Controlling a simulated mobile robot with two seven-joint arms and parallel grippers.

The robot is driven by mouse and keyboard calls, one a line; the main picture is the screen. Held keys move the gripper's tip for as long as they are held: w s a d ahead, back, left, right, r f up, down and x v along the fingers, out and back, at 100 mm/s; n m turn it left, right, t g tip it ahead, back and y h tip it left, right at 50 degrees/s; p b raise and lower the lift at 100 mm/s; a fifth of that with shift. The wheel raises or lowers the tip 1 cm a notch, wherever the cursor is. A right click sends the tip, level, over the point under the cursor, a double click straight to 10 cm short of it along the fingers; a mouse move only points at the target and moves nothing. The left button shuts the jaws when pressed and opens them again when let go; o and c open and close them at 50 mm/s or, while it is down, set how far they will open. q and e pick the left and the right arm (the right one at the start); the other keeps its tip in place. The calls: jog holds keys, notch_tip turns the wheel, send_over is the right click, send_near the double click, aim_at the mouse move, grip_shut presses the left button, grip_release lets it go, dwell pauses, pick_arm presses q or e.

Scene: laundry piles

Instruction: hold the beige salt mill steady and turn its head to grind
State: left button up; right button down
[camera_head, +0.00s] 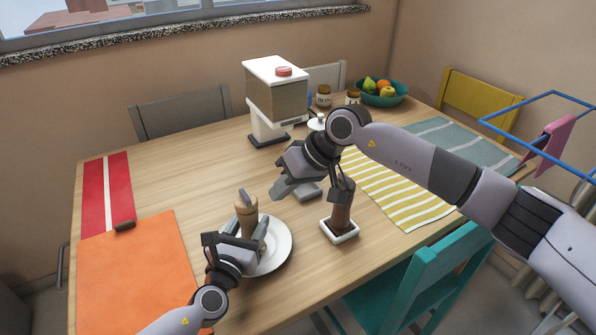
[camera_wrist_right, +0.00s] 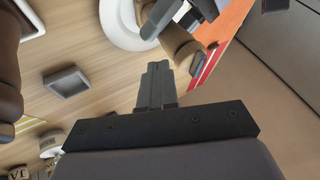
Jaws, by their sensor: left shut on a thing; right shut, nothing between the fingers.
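The beige salt mill (camera_head: 246,216) stands roughly upright over a white plate (camera_head: 282,255), with a grey knob on top. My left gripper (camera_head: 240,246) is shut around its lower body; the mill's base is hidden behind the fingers. In the right wrist view the mill (camera_wrist_right: 177,42) shows beyond my right fingertips, near the plate (camera_wrist_right: 122,28). My right gripper (camera_head: 277,192) is shut and empty, to the upper right of the mill's head and apart from it. Its closed fingers also show in the right wrist view (camera_wrist_right: 157,68).
A dark brown mill (camera_head: 341,208) stands in a white square tray (camera_head: 340,236), close to my right arm. A small grey dish (camera_head: 309,194) lies behind it. A white dispenser (camera_head: 275,95), jars and a fruit bowl (camera_head: 381,98) stand at the back.

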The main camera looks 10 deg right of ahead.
aim_at(242, 207)
jog(key=shift+s+a+r, duration=0.1)
jog(key=shift+s+a, duration=0.2)
jog(key=shift+a, duration=0.55)
jog(key=shift+s+a+r, duration=0.1)
jog(key=shift+s+a, duration=0.2)
jog(key=shift+a, duration=0.55)
jog(key=shift+m+t+h, duration=0.3)
jog(key=shift+m, duration=0.3)
jog(key=shift+s+a+m+t, duration=0.1)
jog(key=shift+s+m+t, duration=0.1)
jog(key=shift+m+t, duration=0.4)
jog(key=shift+s+a+m, duration=0.3)
jog(key=shift+s, duration=0.1)
jog(key=shift+s+a, duration=0.35)
jog(key=shift+a, duration=0.05)
jog(key=m, duration=0.1)
jog(key=a+m+t+h, duration=0.1)
jog(key=shift+s+m+h, duration=0.25)
jog(key=shift+m+h, duration=0.05)
jog(key=shift+m, duration=0.1)
jog(key=shift+a, duration=0.9)
